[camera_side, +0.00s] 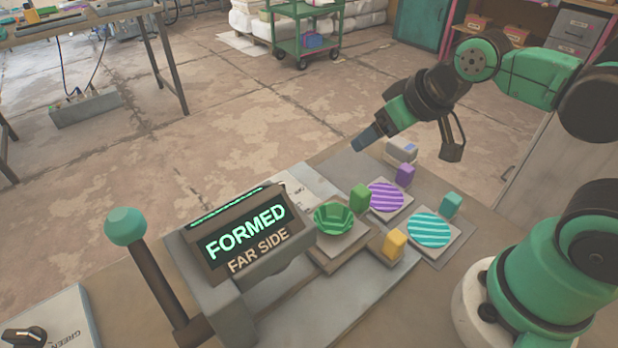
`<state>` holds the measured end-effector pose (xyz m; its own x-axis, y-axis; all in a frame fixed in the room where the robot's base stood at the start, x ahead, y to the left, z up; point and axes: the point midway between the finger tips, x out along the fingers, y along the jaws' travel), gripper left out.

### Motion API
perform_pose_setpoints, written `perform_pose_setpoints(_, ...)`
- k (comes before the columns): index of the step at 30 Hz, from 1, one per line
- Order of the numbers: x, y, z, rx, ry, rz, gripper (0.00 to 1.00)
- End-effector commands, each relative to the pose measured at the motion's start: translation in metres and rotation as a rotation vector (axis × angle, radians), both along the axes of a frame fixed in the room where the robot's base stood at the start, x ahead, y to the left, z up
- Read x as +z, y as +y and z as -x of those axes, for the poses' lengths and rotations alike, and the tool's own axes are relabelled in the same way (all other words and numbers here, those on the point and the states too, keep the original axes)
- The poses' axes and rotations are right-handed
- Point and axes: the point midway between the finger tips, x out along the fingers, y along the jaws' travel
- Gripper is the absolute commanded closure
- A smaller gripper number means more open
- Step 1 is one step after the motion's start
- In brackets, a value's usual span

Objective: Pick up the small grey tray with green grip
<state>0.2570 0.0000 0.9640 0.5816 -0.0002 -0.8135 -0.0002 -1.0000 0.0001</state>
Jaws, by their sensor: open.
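The small grey tray (345,243) stands in the middle of the bench, just right of the press display. A green ridged dish (333,218) sits on it, and a green block grip (360,197) stands at its right far corner. My gripper (366,139) is above and beyond the trays, apart from them, pointing down to the left. It is open, seen nearly edge-on, and I see nothing in it.
A purple-striped tray (386,196) with a purple grip (405,175) and a teal-striped tray (429,229) with a teal grip (451,204) lie to the right. A yellow block (394,244) stands close in front. The press display (245,235) reads "FORMED FAR SIDE", beside a teal-knobbed lever (126,226).

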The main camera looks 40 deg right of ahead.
Motion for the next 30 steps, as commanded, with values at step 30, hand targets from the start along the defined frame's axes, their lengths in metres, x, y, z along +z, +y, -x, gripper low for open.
perform_pose_setpoints(30, -0.077, 0.035, 0.015, 0.000, 0.228, 0.000, 0.32)
